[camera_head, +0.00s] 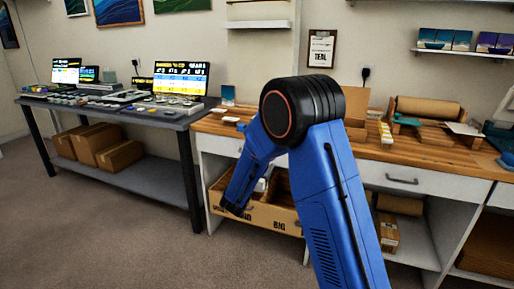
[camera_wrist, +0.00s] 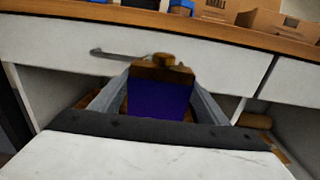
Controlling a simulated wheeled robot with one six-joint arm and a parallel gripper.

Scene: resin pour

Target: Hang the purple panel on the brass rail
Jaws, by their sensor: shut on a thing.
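In the wrist view, my gripper (camera_wrist: 160,74) is shut on the purple panel (camera_wrist: 158,100). The panel is deep purple with a brown top edge and a small brown knob. One grey finger is on each side of it. The panel is held in front of a white drawer front with a grey handle. In the head view, my blue arm reaches down toward the counter front, and the gripper and panel cannot be made out there. I cannot pick out the brass rail in either view.
An open box (camera_head: 258,213) marked BIG sits low under the wooden counter (camera_head: 371,151). A dark table (camera_head: 175,121) with screens and many small items stands left. Wall shelves (camera_head: 467,54) hold small pictures. Carpet (camera_head: 100,230) at front left is clear.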

